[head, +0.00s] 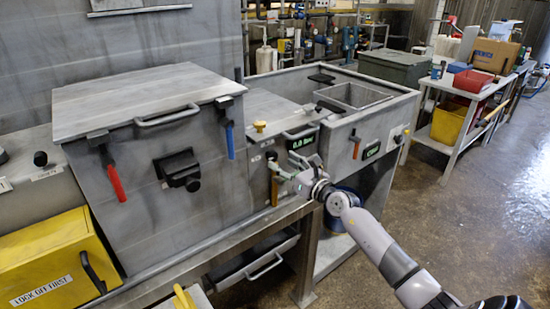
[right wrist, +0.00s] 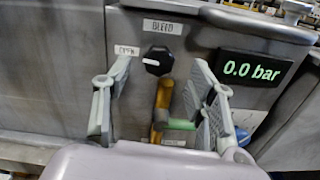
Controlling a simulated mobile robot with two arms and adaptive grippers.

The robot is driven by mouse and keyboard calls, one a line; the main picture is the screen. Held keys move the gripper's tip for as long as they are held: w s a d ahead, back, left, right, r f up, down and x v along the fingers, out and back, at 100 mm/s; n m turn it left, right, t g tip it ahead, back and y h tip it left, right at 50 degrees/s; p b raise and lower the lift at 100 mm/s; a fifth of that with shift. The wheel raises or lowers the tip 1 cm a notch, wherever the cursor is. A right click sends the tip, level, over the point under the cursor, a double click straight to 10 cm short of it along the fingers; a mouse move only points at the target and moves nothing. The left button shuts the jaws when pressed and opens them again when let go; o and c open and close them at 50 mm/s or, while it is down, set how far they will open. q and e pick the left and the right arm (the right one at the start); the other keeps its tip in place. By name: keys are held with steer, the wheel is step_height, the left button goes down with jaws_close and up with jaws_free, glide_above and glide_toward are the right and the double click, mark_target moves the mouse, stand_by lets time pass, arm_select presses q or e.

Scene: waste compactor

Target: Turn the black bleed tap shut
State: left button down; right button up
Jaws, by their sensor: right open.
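The black bleed tap (right wrist: 158,60) is a round knob on a grey panel, under a BLEED label (right wrist: 163,27). Its white pointer mark points left, towards the OPEN label (right wrist: 127,51). My right gripper (right wrist: 160,72) is open, its grey fingers apart on the left and right of the tap in the wrist view. I cannot tell how much depth lies between fingertips and knob; nothing is held. In the head view my right gripper (head: 278,171) is at the panel front and the tap is small beside it. My left gripper is not in view.
A display (right wrist: 250,70) reading 0.0 bar sits right of the tap. A brass pipe with a green handle (right wrist: 180,124) shows below the tap between the fingers. The grey compactor with red (head: 115,182) and blue (head: 230,141) levers stands left. Open floor (head: 440,240) lies right.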

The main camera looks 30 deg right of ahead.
mark_target(274, 157)
steer(key=w, duration=0.4)
steer(key=shift+w+a+b, duration=0.25)
steer(key=shift+w+b, duration=0.1)
steer(key=shift+w, duration=0.05)
steer(key=shift+c, duration=0.3)
steer(key=c, duration=1)
steer(key=shift+c, duration=0.2)
